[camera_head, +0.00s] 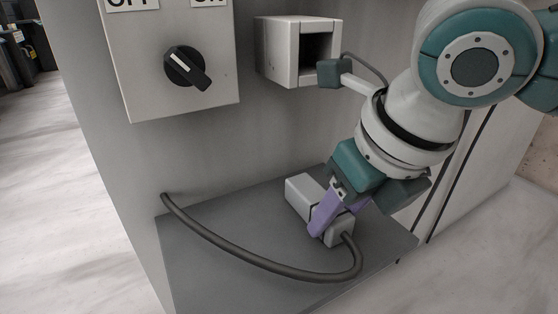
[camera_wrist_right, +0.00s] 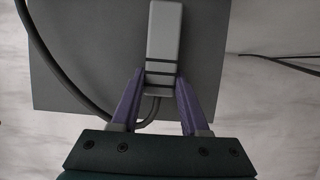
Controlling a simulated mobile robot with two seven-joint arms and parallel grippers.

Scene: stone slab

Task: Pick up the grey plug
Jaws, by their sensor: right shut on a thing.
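The grey plug (camera_head: 304,193) lies on a grey shelf (camera_head: 220,240), with a dark cable (camera_head: 262,262) running from its near end to the wall. My right gripper (camera_head: 328,214) has its purple fingers around the plug's cable end and is shut on it. The right wrist view shows the plug (camera_wrist_right: 164,35) pointing away between the two fingertips of the gripper (camera_wrist_right: 160,78). The plug appears to rest on the shelf; any small gap beneath it cannot be told. My left gripper is not in view.
A grey wall socket box (camera_head: 284,50) with a dark opening is above the shelf. A rotary switch (camera_head: 186,67) on a panel is to its left. The cable loops across the shelf's front part. Pale stone floor (camera_head: 70,200) lies left of the cabinet.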

